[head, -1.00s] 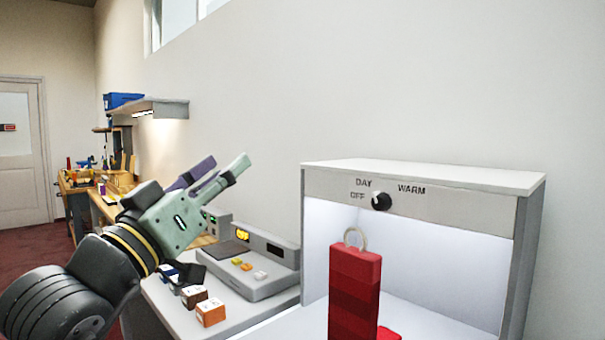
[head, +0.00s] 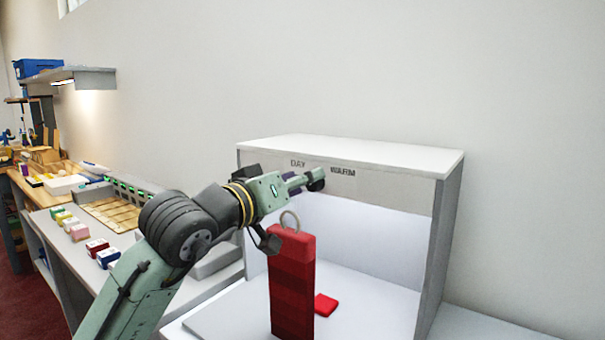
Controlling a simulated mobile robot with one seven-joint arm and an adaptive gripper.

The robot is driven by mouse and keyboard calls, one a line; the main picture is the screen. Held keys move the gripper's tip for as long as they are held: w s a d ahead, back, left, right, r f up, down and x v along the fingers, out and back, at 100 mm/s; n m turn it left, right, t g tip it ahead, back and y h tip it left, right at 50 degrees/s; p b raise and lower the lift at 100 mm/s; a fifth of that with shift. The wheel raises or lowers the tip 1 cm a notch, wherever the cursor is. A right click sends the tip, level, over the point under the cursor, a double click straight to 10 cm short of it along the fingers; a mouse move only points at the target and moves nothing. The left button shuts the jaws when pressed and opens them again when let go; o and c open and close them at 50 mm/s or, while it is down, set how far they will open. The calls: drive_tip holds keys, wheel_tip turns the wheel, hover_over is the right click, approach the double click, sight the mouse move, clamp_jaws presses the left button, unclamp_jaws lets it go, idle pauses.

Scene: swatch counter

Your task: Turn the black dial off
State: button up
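The black dial (head: 317,180) sits on the front panel of the white light booth (head: 390,188), below and between the words DAY and WARM. My gripper (head: 309,181) reaches it from the left, with its fingertips at the dial's left side. One finger is pale green, the other purple and partly hidden behind it. I cannot tell whether the fingers touch the dial or are closed on it. The word OFF and the dial's white mark are hidden or too small to see.
A tall red swatch stack (head: 291,285) with a ring on top stands in front of the booth, just below my gripper. A small red piece (head: 326,304) lies on the booth floor. A counter with several small boxes (head: 97,247) is at the left.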

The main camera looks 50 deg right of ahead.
drive_tip(key=shift+d, duration=0.45)
drive_tip(key=shift+c, duration=0.2)
clamp_jaws()
